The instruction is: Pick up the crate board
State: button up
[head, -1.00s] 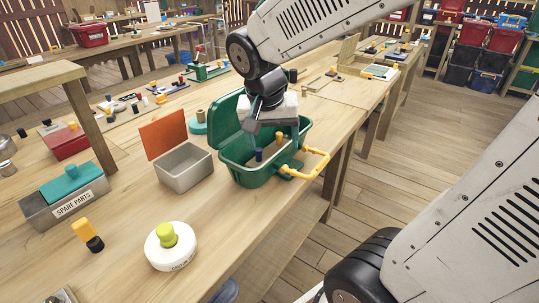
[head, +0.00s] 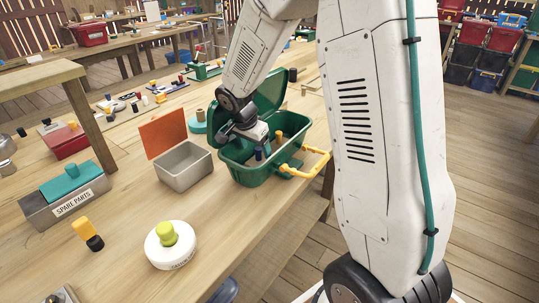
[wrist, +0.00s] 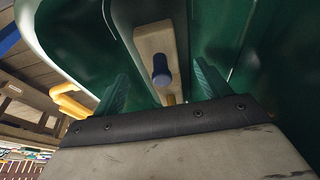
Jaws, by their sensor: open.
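The crate board is a pale wooden board (wrist: 153,42) inside the green lidded crate (head: 238,172). A dark blue peg (wrist: 160,70) stands on it in the wrist view; the blue peg (head: 259,154) also shows in the head view, with a tan-yellow peg (head: 278,138) near it. My gripper (head: 253,146) is low over the crate's left part. In the wrist view my gripper (wrist: 160,86) is open, its two fingers apart on either side of the peg and nothing held. The board's lower end is hidden by the gripper body.
The crate's raised lid (head: 235,110) stands behind my gripper. Its yellow handle (head: 312,165) juts out on the right. A grey bin with an orange lid (head: 182,168) is close on the left. A white round container (head: 171,250) stands in front. The bench between is clear.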

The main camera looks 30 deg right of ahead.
jog(key=d, duration=0.1)
jog(key=w+d, duration=0.1)
jog(key=d, duration=0.3)
jog(key=shift+w, duration=0.4)
jog(key=x, duration=0.5)
jog(key=shift+w+d, duration=0.1)
jog(key=shift+d, duration=0.1)
jog(key=shift+c, duration=0.4)
jog(key=c, duration=1.2)
jog(key=shift+o, duration=0.2)
jog(key=shift+r, duration=0.1)
